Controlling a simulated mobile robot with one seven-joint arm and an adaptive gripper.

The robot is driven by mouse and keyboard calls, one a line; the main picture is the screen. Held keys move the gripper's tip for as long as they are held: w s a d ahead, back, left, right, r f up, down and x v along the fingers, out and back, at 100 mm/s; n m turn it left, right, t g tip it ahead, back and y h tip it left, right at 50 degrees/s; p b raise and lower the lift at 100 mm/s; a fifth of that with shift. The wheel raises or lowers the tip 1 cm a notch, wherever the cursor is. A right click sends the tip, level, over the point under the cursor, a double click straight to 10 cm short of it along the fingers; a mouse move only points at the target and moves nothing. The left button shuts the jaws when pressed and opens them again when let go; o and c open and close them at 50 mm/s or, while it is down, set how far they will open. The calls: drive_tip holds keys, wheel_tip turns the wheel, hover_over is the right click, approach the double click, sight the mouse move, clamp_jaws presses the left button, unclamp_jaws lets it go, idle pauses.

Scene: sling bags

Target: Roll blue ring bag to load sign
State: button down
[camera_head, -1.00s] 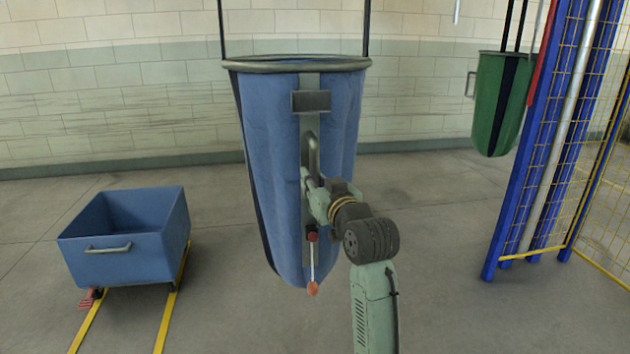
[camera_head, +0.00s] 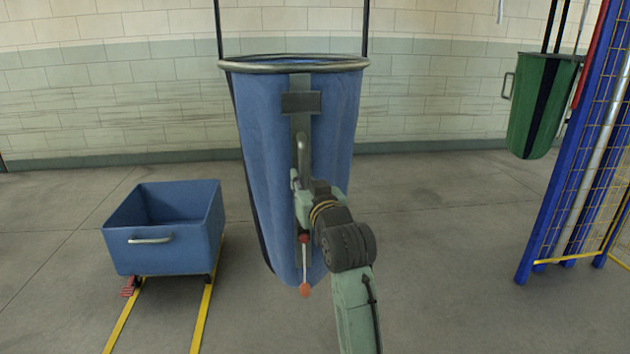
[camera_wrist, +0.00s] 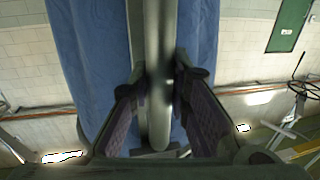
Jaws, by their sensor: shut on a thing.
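The blue ring bag (camera_head: 342,120) hangs from two dark straps in the middle of the head view, with a grey metal ring around its open top. A grey bar handle (camera_head: 303,153) runs down its front below a dark plate. My gripper (camera_head: 297,188) is shut on this handle; the wrist view shows the handle (camera_wrist: 158,70) between its two pads. A short lever with a red-orange knob (camera_head: 305,291) hangs at the bag's lower front. I cannot make out a load sign in these views.
A blue cart (camera_head: 135,250) stands on yellow floor rails at the left. A green bag (camera_head: 525,130) hangs at the back right. A blue post and yellow mesh fence (camera_head: 600,150) stand at the right. The floor between bag and fence is clear.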

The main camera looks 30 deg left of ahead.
drive_tip(key=shift+s+a, duration=0.3)
drive_tip(key=shift+a, duration=0.1)
drive_tip(key=c, duration=1.5)
unclamp_jaws()
drive_tip(key=v, duration=1.2)
drive_tip(key=shift+d, duration=0.1)
